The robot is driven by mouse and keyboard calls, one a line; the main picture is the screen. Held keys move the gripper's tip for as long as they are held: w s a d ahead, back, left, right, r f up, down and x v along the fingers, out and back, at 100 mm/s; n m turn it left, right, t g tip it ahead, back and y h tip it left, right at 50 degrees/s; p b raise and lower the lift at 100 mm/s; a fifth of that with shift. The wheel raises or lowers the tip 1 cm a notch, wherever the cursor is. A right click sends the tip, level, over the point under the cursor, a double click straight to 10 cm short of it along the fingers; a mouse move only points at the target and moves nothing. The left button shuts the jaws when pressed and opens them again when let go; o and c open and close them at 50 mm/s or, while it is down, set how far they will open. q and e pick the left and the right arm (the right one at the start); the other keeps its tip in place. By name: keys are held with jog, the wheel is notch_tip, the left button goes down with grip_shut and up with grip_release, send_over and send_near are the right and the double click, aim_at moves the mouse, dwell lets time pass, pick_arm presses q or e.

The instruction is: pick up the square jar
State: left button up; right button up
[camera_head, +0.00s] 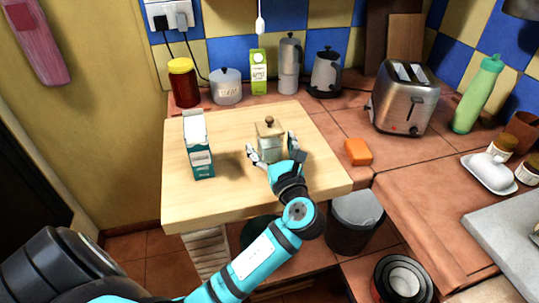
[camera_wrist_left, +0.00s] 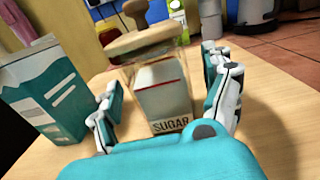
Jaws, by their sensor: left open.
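The square jar (camera_head: 270,140) is glass with a wooden lid and knob, and stands upright on the wooden board-topped counter (camera_head: 240,205). In the left wrist view the jar (camera_wrist_left: 162,85) is straight ahead, with a label reading SUGAR. My left gripper (camera_head: 270,152) is open, with one finger on each side of the jar's near part. In the left wrist view the open fingers (camera_wrist_left: 168,90) flank the jar, with visible gaps at both sides. My right gripper is not in view.
A teal and white carton (camera_head: 198,148) stands left of the jar, close to the left finger side. An orange sponge (camera_head: 358,152) and a toaster (camera_head: 402,98) are to the right. A red jar (camera_head: 184,82), a canister (camera_head: 226,88) and a kettle (camera_head: 326,74) line the back.

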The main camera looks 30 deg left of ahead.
pick_arm(q)
jog(key=x, duration=0.2)
jog(key=shift+w+a+f+b, duration=0.15)
jog(key=shift+a+b, duration=0.05)
jog(key=shift+b, duration=0.1)
jog(key=c, duration=1.6)
